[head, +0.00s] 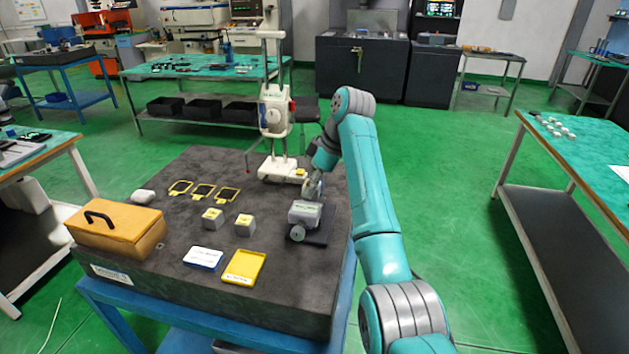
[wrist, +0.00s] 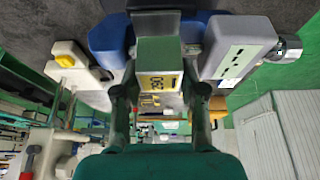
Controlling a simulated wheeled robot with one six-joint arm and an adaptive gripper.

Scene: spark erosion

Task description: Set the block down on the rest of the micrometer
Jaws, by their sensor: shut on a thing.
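In the head view my gripper (head: 313,188) is at the micrometer (head: 305,212), close above its far side. The micrometer is a grey-white box with a round knob on a dark base, on the granite plate's right part. In the wrist view my gripper (wrist: 160,95) is shut on a grey block (wrist: 158,50) with a yellow number label. The micrometer's grey housing (wrist: 238,48) and metal knob lie to the right, and a blue part (wrist: 108,38) to the left. The block appears between them, at the rest; I cannot tell whether it touches. The rest itself is mostly hidden.
On the granite plate (head: 180,285) stand two labelled grey blocks (head: 212,218), a yellow tray (head: 244,267), a blue-white tray (head: 203,258), a wooden box (head: 115,228) and three yellow frames (head: 203,191). A tall white height gauge (head: 274,115) stands close behind the micrometer.

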